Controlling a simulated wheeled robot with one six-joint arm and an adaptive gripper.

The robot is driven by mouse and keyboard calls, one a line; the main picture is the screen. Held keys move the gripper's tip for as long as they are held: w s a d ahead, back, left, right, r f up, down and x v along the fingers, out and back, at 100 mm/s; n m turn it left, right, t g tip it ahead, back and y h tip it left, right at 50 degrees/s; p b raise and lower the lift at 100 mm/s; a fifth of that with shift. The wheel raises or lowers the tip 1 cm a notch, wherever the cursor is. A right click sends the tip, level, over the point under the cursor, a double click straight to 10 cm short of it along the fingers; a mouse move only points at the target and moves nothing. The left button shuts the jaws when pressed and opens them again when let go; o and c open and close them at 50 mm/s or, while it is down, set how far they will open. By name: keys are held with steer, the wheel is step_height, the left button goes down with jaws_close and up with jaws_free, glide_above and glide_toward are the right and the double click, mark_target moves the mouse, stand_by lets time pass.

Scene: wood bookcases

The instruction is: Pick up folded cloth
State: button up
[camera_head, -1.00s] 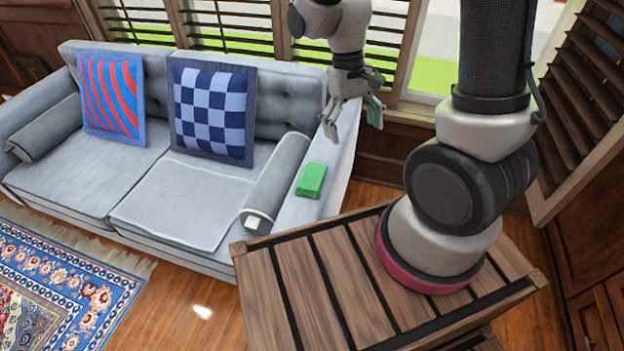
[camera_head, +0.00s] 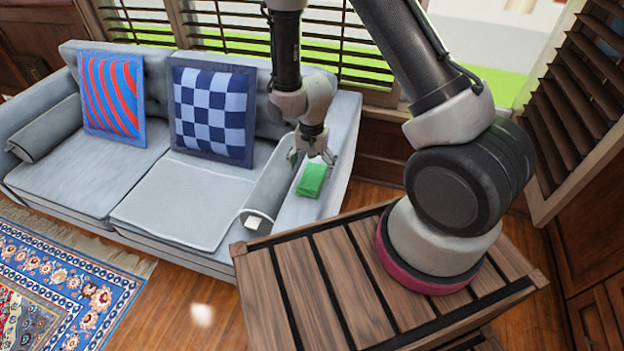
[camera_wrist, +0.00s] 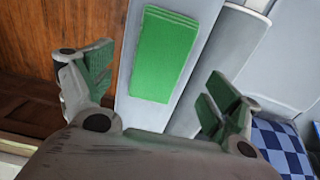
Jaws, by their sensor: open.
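The folded cloth (camera_head: 311,180) is a green, flat rectangle lying on the right armrest of the grey sofa. In the wrist view the cloth (camera_wrist: 165,54) lies ahead of and between my two spread fingers, apart from both. My gripper (camera_head: 312,160) is open and empty, pointing down above the cloth's far end. It also shows in the wrist view (camera_wrist: 155,88), with green reflected on its finger pads.
The sofa armrest (camera_head: 340,150) is narrow. A grey bolster (camera_head: 270,185) lies just left of the cloth. A blue checkered cushion (camera_head: 212,112) leans on the backrest. Window blinds (camera_head: 345,45) stand behind. A slatted wooden top (camera_head: 330,275) is in front.

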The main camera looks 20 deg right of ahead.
mark_target(312, 176)
step_height(312, 176, down, 4)
steer(key=shift+f, duration=0.1)
steer(key=c, duration=1.2)
step_height(312, 176, up, 10)
steer(key=shift+r, duration=0.1)
steer(key=o, duration=0.6)
steer(key=c, duration=0.4)
